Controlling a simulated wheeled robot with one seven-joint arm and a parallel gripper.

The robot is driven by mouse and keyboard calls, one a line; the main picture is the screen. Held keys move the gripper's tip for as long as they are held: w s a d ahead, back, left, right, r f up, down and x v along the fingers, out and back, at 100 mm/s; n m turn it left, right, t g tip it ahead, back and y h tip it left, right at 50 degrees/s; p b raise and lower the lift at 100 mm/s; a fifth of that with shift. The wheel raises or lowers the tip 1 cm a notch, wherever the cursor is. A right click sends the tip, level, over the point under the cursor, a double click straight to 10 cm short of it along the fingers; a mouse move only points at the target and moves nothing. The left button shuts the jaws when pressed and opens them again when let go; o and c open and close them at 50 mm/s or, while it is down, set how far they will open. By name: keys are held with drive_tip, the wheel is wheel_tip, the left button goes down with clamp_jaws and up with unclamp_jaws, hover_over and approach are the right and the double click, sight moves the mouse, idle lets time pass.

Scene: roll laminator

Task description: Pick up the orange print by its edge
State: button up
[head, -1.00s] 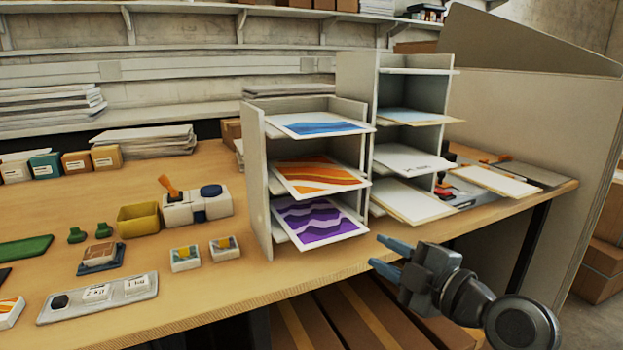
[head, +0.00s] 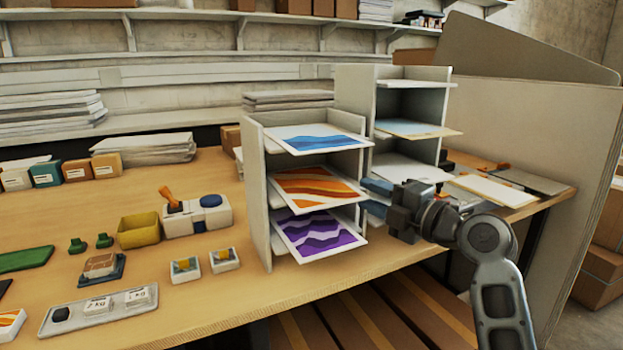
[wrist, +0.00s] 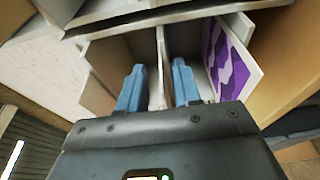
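The orange print (head: 315,187), a white-bordered sheet with orange and brown waves, lies in the middle slot of the near shelf unit (head: 257,200), its front edge sticking out. My gripper (head: 370,198) is open at the right of this unit, near the orange print's right front corner. Contact cannot be told. In the wrist view, my gripper (wrist: 159,75) has its two blue fingers apart, with a pale thin upright edge between or behind them. I cannot tell whether it is the print or a shelf. The orange pattern does not show there.
A blue print (head: 318,139) lies in the slot above and a purple print (head: 318,234) below; the purple one also shows in the wrist view (wrist: 228,62). A second shelf unit (head: 410,97) stands behind my gripper. Small blocks and a yellow bin (head: 138,229) stand left.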

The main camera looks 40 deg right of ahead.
drive_tip(key=shift+w, duration=0.6)
drive_tip(key=shift+c, duration=0.5)
clamp_jaws()
